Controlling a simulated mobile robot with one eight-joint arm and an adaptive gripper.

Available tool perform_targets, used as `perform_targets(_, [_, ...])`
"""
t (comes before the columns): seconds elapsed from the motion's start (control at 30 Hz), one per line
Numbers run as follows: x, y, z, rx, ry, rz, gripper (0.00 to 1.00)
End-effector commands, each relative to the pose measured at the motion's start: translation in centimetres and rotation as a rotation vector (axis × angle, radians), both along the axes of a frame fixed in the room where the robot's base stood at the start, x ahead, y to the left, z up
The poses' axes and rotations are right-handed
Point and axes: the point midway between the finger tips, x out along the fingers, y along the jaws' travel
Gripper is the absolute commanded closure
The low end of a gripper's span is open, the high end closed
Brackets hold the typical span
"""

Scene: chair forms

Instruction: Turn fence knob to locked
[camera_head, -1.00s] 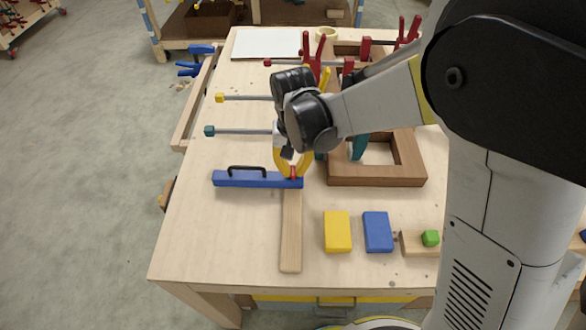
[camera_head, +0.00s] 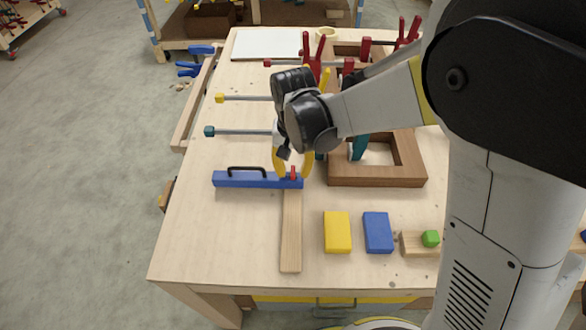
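The fence is a blue bar (camera_head: 235,180) with a black handle (camera_head: 247,170), lying on the workbench left of the middle. A small red knob (camera_head: 293,172) stands at its right end, above the top of a wooden strip (camera_head: 291,235). My gripper (camera_head: 293,174) points down at this end of the fence. Its yellow fingers are spread, one on each side of the red knob, with a gap around it. The wrist hides the upper part of the fingers. The knob's lock marking is too small to read.
A brown wooden frame (camera_head: 376,178) lies just right of my gripper. A yellow block (camera_head: 337,232) and a blue block (camera_head: 378,232) lie in front. Bar clamps (camera_head: 240,132) and red clamps lie behind. The bench's front left is clear.

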Motion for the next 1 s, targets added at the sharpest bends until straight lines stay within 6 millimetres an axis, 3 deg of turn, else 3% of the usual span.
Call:
perform_targets(0.27, [0.0,0.0,1.2,0.0,0.0,0.0,0.68])
perform_targets(0.7, [0.0,0.0,10.2,0.0,0.0,0.0,0.68])
perform_targets(1.0, [0.0,0.0,12.1,0.0,0.0,0.0,0.68])
